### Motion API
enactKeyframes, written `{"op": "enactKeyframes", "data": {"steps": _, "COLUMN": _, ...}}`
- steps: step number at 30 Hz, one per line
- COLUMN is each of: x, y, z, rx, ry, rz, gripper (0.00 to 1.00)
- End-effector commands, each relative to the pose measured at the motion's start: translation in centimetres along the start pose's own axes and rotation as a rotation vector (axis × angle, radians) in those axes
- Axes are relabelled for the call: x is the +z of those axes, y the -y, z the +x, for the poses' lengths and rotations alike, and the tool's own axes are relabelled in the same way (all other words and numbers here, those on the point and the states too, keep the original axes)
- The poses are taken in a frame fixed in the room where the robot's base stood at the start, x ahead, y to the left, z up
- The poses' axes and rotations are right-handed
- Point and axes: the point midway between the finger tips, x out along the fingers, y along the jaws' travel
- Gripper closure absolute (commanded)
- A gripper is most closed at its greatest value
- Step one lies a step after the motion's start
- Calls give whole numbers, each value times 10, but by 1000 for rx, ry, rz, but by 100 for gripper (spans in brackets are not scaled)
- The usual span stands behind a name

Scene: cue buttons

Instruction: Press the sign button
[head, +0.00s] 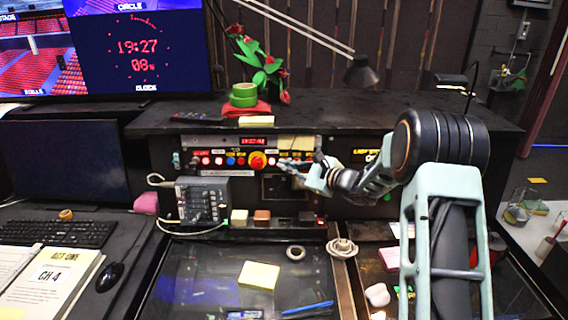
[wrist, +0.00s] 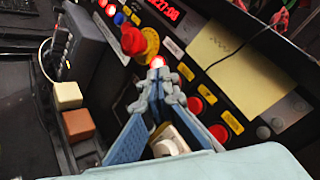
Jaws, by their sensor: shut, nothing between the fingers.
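A black control panel (head: 262,145) holds a row of small round buttons with yellow labels. I cannot read the labels well enough to tell which one is the sign button. My gripper (head: 284,164) is shut and empty in front of the panel, just right of the big red knob (head: 257,160). Two more red buttons (wrist: 195,105) (wrist: 218,132) lie to the right of the fingers.
A yellow note (wrist: 238,72) is stuck on the panel. A grey control box (head: 203,201) stands at the left. Beige (wrist: 68,96) and brown (wrist: 78,125) blocks sit below the panel. A lamp (head: 361,74) and a plant (head: 262,65) rise above the console.

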Motion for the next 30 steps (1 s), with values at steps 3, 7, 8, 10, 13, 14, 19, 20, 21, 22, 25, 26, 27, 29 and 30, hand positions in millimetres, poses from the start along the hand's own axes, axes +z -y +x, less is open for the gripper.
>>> {"op": "enactKeyframes", "data": {"steps": 3, "x": 0, "y": 0, "z": 0, "rx": 0, "ry": 0, "rz": 0, "gripper": 100}}
{"op": "enactKeyframes", "data": {"steps": 7, "x": 0, "y": 0, "z": 0, "rx": 0, "ry": 0, "rz": 0, "gripper": 100}}
{"op": "enactKeyframes", "data": {"steps": 8, "x": 0, "y": 0, "z": 0, "rx": 0, "ry": 0, "rz": 0, "gripper": 100}}
{"op": "enactKeyframes", "data": {"steps": 10, "x": 0, "y": 0, "z": 0, "rx": 0, "ry": 0, "rz": 0, "gripper": 100}}
{"op": "enactKeyframes", "data": {"steps": 13, "x": 0, "y": 0, "z": 0, "rx": 0, "ry": 0, "rz": 0, "gripper": 100}}
{"op": "enactKeyframes", "data": {"steps": 14, "x": -1, "y": 0, "z": 1, "rx": 0, "ry": 0, "rz": 0, "gripper": 100}}
{"op": "enactKeyframes", "data": {"steps": 19, "x": -5, "y": 2, "z": 5, "rx": -1, "ry": 0, "rz": -2, "gripper": 100}}
{"op": "enactKeyframes", "data": {"steps": 20, "x": -5, "y": 3, "z": 5, "rx": -1, "ry": 0, "rz": -1, "gripper": 100}}
{"op": "enactKeyframes", "data": {"steps": 21, "x": -6, "y": 3, "z": 6, "rx": 0, "ry": 0, "rz": 0, "gripper": 100}}
{"op": "enactKeyframes", "data": {"steps": 22, "x": -6, "y": 4, "z": 6, "rx": 0, "ry": 0, "rz": 0, "gripper": 100}}
{"op": "enactKeyframes", "data": {"steps": 25, "x": -5, "y": 4, "z": 6, "rx": 0, "ry": -1, "rz": 0, "gripper": 100}}
{"op": "enactKeyframes", "data": {"steps": 26, "x": -5, "y": 4, "z": 6, "rx": 0, "ry": -1, "rz": 0, "gripper": 100}}
{"op": "enactKeyframes", "data": {"steps": 27, "x": -5, "y": 4, "z": 6, "rx": 0, "ry": -1, "rz": 0, "gripper": 100}}
{"op": "enactKeyframes", "data": {"steps": 29, "x": -5, "y": 4, "z": 6, "rx": 0, "ry": -1, "rz": 0, "gripper": 100}}
{"op": "enactKeyframes", "data": {"steps": 30, "x": -5, "y": 4, "z": 6, "rx": 0, "ry": -1, "rz": 0, "gripper": 100}}
